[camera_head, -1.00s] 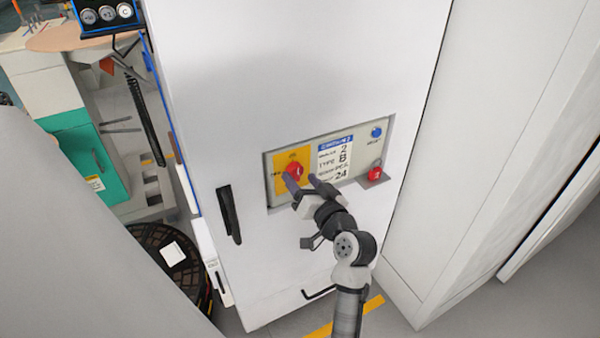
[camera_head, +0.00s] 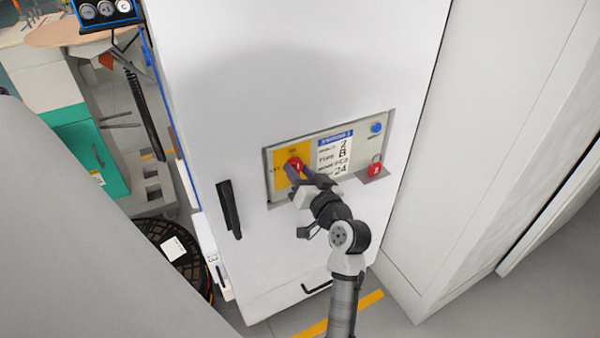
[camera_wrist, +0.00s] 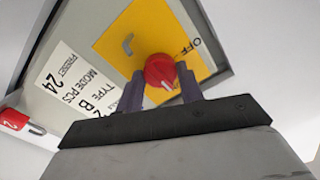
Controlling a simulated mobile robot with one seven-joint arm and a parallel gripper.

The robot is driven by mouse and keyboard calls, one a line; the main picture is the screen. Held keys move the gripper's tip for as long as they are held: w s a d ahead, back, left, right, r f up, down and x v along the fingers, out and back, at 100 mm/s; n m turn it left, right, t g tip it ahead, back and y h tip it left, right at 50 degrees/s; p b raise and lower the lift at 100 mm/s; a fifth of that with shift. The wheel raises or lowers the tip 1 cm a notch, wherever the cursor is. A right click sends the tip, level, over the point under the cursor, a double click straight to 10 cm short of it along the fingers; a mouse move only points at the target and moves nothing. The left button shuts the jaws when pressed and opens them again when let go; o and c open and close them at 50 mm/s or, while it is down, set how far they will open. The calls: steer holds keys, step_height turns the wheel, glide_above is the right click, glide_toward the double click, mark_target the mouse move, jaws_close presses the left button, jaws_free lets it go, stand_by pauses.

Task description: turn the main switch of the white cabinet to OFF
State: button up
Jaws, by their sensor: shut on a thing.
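The main switch is a red rotary knob (camera_head: 295,165) on a yellow plate (camera_head: 279,157), set in the recessed panel of the white cabinet (camera_head: 290,80). In the wrist view the red knob (camera_wrist: 160,70) sits between the two dark fingers of my gripper (camera_wrist: 161,88), one on each side. The word OFF is printed on the yellow plate (camera_wrist: 130,30), to the right of the knob in that view. A white mark shows on the knob's near edge; its exact pointing is hard to tell. My gripper (camera_head: 306,176) is shut on the knob.
A type label (camera_head: 334,154), a blue button (camera_head: 376,128) and a red padlock (camera_head: 375,168) are right of the switch. A black door handle (camera_head: 229,209) stands out at the lower left. Another pale cabinet (camera_head: 490,130) stands close on the right.

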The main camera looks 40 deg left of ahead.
steer(key=shift+f+n+b, duration=0.1)
steer(key=shift+n+b, duration=0.2)
steer(key=shift+b, duration=0.15)
steer(key=n+b, duration=0.1)
steer(key=b, duration=0.1)
steer(key=n+b, duration=0.2)
steer(key=b, duration=0.1)
steer(key=shift+f+n, duration=0.2)
steer(key=shift+n, duration=0.1)
steer(key=n+b, duration=0.4)
steer(key=b, duration=0.1)
steer(key=shift+n+b, duration=0.3)
steer(key=n+b, duration=0.4)
steer(key=shift+w+b, duration=0.1)
steer(key=shift+b, duration=0.3)
steer(key=n+b, duration=0.2)
steer(key=n, duration=0.1)
steer(key=n+b, duration=0.2)
steer(key=shift+r, duration=0.25)
steer(key=o, duration=1)
steer(key=shift+r, duration=0.1)
